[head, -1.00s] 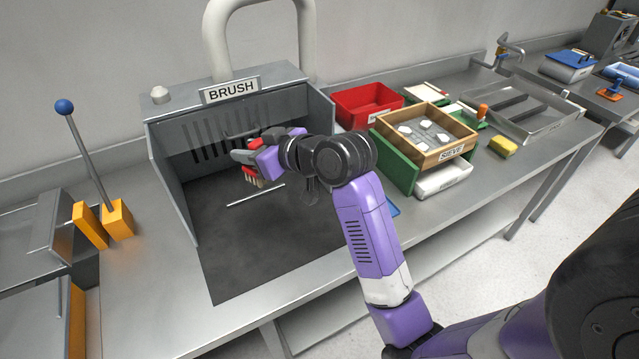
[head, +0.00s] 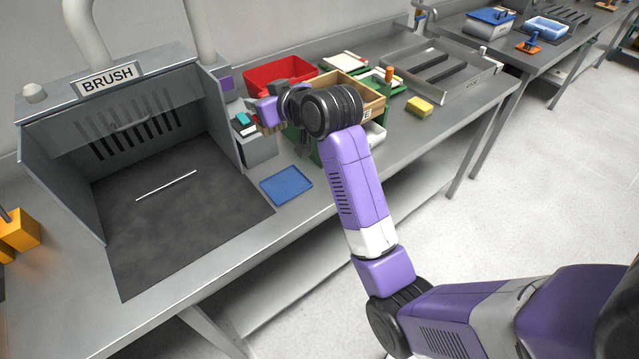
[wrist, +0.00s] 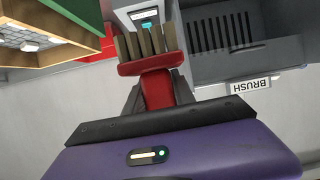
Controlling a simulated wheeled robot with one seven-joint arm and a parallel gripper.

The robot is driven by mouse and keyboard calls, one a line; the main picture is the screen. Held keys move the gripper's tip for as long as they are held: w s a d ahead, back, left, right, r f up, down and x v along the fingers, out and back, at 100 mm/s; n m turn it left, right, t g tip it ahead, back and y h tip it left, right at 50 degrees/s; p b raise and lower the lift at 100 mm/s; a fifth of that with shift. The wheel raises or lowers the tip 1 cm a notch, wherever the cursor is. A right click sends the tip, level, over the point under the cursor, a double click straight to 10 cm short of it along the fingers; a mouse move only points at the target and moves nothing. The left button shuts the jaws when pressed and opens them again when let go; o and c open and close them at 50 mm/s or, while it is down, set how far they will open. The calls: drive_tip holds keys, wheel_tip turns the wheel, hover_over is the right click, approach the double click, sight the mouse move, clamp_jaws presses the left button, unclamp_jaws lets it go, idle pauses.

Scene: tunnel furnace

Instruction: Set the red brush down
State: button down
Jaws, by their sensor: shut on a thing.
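The red brush (wrist: 158,88) shows in the wrist view, its red handle between my gripper's dark fingers and its tan bristles pointing away from the gripper. My gripper (wrist: 157,97) is shut on the handle. In the head view, my gripper (head: 266,110) is held up over the area between the brush booth and the wooden sieve. A grey box (head: 259,151) with a teal item (head: 242,118) stands under and beside the gripper. I cannot tell whether the brush touches it.
The BRUSH booth (head: 215,125) stands left, with a thin white rod (head: 166,186) on its dark floor. A blue tray (head: 287,186) lies in front of the grey box. A red bin (head: 262,78) and wooden sieve (head: 352,86) stand behind and right. A yellow sponge (head: 419,107) lies farther right.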

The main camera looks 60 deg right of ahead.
drive_tip(key=shift+s+d+f+m, duration=0.3)
drive_tip(key=shift+s+d+f, duration=0.2)
drive_tip(key=shift+d, duration=0.25)
hover_over(281, 180)
wheel_tip(281, 180, down, 14)
drive_tip(key=shift+w+f+p, duration=0.1)
drive_tip(key=shift+f+p, duration=0.4)
drive_tip(key=shift+f, duration=2.15)
drive_tip(key=shift+f, duration=0.2)
drive_tip(key=c, duration=1.1)
unclamp_jaws()
drive_tip(key=shift+o, duration=0.2)
